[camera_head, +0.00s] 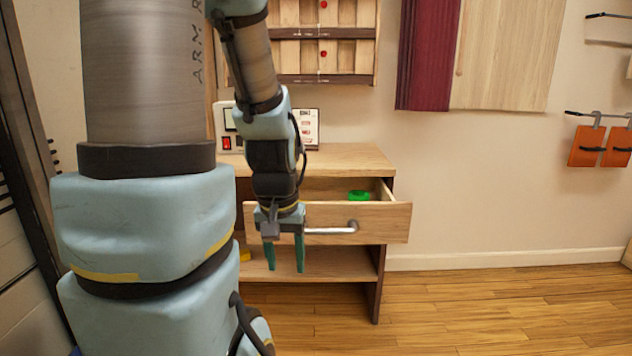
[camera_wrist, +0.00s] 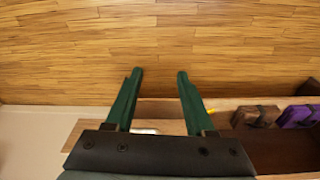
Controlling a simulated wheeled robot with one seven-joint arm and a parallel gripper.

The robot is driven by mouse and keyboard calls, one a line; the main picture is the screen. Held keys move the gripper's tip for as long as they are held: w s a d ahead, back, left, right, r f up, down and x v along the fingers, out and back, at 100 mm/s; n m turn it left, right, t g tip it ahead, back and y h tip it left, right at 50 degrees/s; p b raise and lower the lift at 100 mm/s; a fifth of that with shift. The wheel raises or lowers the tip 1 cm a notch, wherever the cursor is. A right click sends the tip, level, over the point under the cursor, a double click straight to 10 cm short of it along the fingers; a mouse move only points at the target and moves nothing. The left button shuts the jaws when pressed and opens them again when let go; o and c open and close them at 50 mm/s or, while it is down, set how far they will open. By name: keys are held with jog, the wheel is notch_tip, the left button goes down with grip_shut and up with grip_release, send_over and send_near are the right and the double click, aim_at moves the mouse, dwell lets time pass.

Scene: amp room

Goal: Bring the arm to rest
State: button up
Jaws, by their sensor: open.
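My gripper (camera_head: 284,256) hangs pointing down in front of the open drawer (camera_head: 385,222) of a wooden cabinet. Its two green fingers are apart with nothing between them. In the wrist view the open fingers (camera_wrist: 157,88) show against the wood floor, with the drawer front below them. The drawer's metal handle (camera_head: 335,229) is just right of the fingers in the head view; I cannot tell whether they touch it. A green object (camera_head: 359,196) lies inside the drawer. My arm hides the cabinet's left part.
A device with a red switch (camera_head: 227,143) stands on the cabinet top (camera_head: 350,158). A yellow item (camera_head: 244,255) shows on the lower shelf (camera_head: 335,264). Brown (camera_wrist: 256,116) and purple (camera_wrist: 298,116) items show in the wrist view. The floor (camera_head: 500,310) on the right is clear.

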notch_tip(320, 180, up, 16)
jog(key=a+p, duration=0.1)
jog(key=p, duration=1.4)
jog(key=shift+s+p, duration=0.4)
jog(key=shift+o, duration=0.3)
